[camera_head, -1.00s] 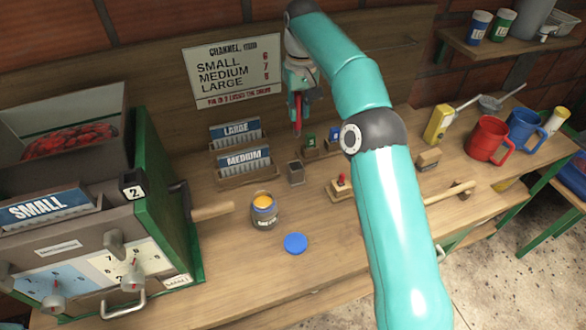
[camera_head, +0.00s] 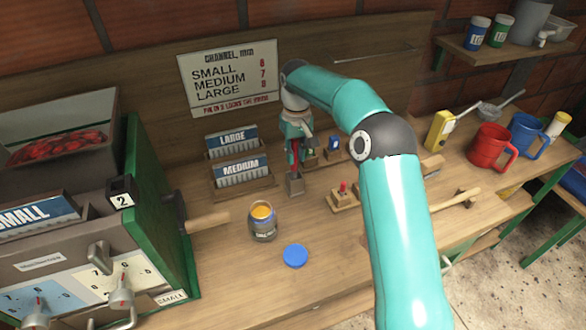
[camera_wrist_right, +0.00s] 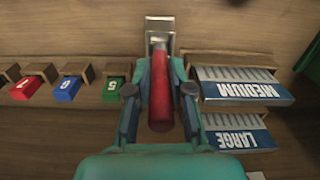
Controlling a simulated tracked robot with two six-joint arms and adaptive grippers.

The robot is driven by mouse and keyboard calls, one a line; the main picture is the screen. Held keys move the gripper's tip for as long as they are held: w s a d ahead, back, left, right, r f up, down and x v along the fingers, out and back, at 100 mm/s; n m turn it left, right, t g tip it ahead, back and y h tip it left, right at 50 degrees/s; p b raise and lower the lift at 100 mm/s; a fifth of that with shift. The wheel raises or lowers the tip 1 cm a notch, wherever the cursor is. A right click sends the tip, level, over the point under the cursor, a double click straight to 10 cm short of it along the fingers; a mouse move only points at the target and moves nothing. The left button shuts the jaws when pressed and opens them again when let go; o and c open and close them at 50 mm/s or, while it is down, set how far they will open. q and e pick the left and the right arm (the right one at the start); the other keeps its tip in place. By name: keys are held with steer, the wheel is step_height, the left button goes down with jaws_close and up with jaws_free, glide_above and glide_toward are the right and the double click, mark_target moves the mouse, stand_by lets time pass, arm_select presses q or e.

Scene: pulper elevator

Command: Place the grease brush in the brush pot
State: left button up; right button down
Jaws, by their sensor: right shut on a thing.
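My right gripper (camera_head: 294,153) is shut on the red handle of the grease brush (camera_head: 293,147), which points down. The brush pot (camera_head: 296,187) is a small grey square-topped container on the bench, directly under the gripper. In the right wrist view the brush (camera_wrist_right: 161,98) lies between the fingers, and its far end reaches the mouth of the pot (camera_wrist_right: 160,24). I cannot tell how deep the brush end sits in the pot. The bristles are hidden. My left gripper is not in view.
The MEDIUM rack (camera_head: 241,172) and LARGE rack (camera_head: 233,141) stand left of the pot. Small coloured blocks in wooden holders, one blue (camera_head: 333,143), stand to the right. An open grease jar (camera_head: 262,222) and a blue lid (camera_head: 295,256) are in front.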

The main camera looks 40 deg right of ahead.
mark_target(295, 141)
steer(key=shift+f, duration=2.5)
steer(key=c, duration=1)
jaws_free()
steer(key=shift+c, duration=0.2)
steer(key=shift+r, duration=0.1)
step_height(295, 141, up, 10)
steer(key=shift+r, duration=0.95)
